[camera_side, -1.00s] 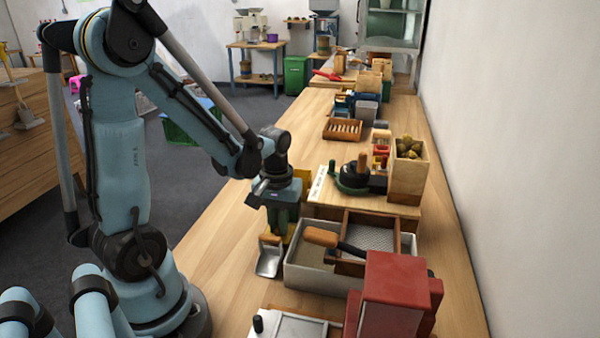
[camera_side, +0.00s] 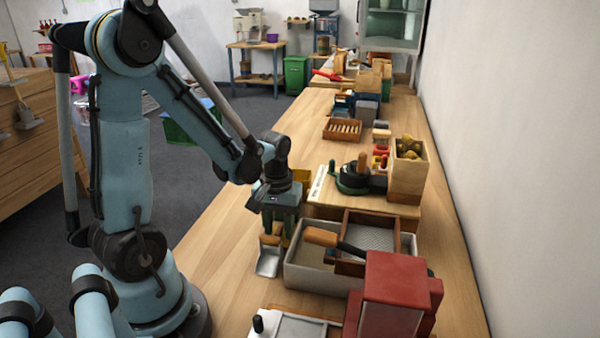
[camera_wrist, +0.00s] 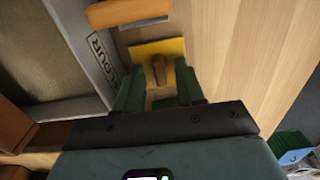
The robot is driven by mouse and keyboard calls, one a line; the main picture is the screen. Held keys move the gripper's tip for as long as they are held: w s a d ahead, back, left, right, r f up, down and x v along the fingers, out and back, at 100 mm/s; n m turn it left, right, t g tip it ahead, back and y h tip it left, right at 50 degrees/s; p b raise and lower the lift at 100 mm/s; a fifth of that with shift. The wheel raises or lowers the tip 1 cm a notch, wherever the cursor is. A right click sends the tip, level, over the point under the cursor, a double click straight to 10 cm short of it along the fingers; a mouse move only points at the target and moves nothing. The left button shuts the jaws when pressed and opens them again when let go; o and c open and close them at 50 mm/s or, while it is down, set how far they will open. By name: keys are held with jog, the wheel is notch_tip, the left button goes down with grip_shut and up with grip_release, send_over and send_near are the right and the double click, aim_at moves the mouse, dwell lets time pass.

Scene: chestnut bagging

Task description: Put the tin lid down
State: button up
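The tin lid is a yellow square plate with a wooden knob, seen in the wrist view (camera_wrist: 176,50). In the side view its yellow edge is mostly hidden by my gripper (camera_side: 280,228). In the wrist view my green fingers (camera_wrist: 160,82) stand on either side of the knob and appear shut on it. The lid lines up with the fingers, over the wooden bench. I cannot tell whether its underside touches the bench.
A metal scoop (camera_side: 269,262) lies just in front of my gripper. The grey bin (camera_side: 308,278), lettered on its side, stands to the right with a wooden-framed sieve (camera_side: 385,236) on it. A yellow piece (camera_side: 303,178) shows behind. Bare bench (camera_side: 225,255) lies left.

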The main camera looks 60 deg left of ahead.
aim_at(279, 229)
notch_tip(279, 229, up, 12)
jog(key=w+d+m+t, duration=0.1)
jog(key=d+m+t, duration=0.6)
jog(key=d+m, duration=0.2)
jog(key=shift+d+r, duration=0.35)
jog(key=shift+d, duration=0.5)
